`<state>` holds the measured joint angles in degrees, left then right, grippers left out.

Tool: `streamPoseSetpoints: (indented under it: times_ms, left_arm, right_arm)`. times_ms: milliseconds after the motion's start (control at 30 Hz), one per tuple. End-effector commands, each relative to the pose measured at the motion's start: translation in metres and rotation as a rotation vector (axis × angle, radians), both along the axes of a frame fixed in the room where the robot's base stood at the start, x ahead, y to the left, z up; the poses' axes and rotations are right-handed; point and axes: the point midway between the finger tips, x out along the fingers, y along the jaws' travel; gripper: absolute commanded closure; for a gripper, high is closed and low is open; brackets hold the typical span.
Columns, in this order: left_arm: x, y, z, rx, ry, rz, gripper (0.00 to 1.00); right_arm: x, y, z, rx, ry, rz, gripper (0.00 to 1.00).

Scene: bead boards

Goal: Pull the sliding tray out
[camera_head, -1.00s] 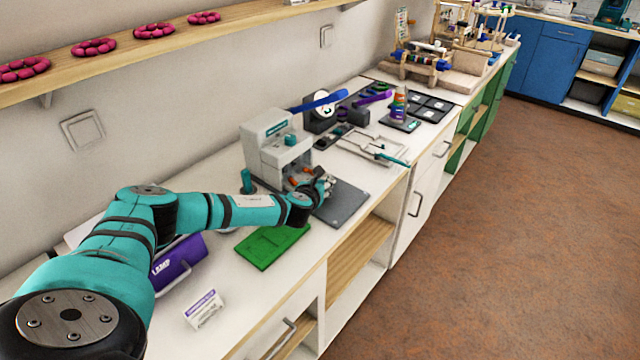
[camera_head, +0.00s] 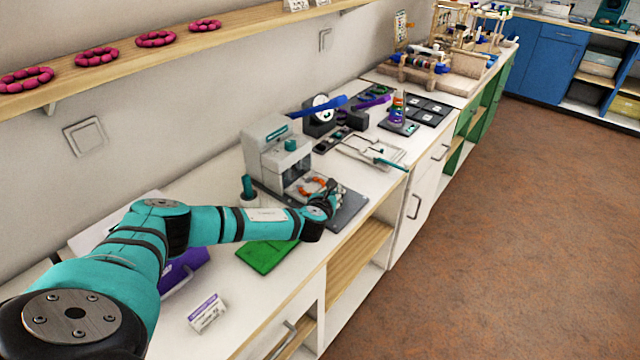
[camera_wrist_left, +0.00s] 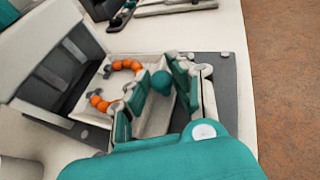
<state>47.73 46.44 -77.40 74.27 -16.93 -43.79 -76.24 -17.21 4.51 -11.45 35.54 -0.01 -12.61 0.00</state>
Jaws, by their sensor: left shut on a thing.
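The sliding tray (camera_head: 297,188) is light-coloured and carries an arc of orange beads (camera_head: 313,185). It extends out of the grey-white machine (camera_head: 268,145) over a dark grey base plate (camera_head: 352,207). In the left wrist view the tray (camera_wrist_left: 118,82) has a round teal knob (camera_wrist_left: 161,82) at its front. My left gripper (camera_head: 331,196) is at the front of the tray. In the left wrist view its fingers (camera_wrist_left: 161,90) are on either side of the knob, shut on it. My right gripper is not in view.
A green board (camera_head: 265,255) lies beneath and beside my left arm. A small white-and-purple box (camera_head: 207,313) stands near the counter's front. A teal-topped post (camera_head: 248,187) is left of the machine. A white frame with a teal handle (camera_head: 372,152) lies behind it.

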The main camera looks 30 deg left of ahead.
Motion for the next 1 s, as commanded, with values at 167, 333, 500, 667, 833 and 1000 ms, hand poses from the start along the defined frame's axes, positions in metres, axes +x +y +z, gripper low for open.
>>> streamPoseSetpoints:
  times_ms: [167,333,500,667,833,1000]
  left_arm:
    - [-0.005,-0.051,0.003,-0.007,0.005,-0.005,1.0]
    - [-0.006,-0.071,0.001,-0.003,0.002,-0.002,1.0]
    - [-0.007,-0.074,0.0,-0.003,0.001,-0.002,1.0]
    - [-0.007,-0.075,-0.001,-0.004,0.002,-0.005,1.0]
    - [-0.007,-0.075,-0.001,-0.004,0.003,-0.005,0.7]
    - [-0.007,-0.075,0.0,-0.004,0.002,-0.004,0.7]
  right_arm:
    - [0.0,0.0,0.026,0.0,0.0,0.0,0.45]
    - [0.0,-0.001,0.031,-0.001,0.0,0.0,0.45]
    - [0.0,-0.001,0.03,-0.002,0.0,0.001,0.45]
    - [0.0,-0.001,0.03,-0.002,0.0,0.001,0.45]
    - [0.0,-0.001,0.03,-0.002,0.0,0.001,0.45]
    - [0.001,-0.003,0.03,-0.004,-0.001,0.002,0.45]
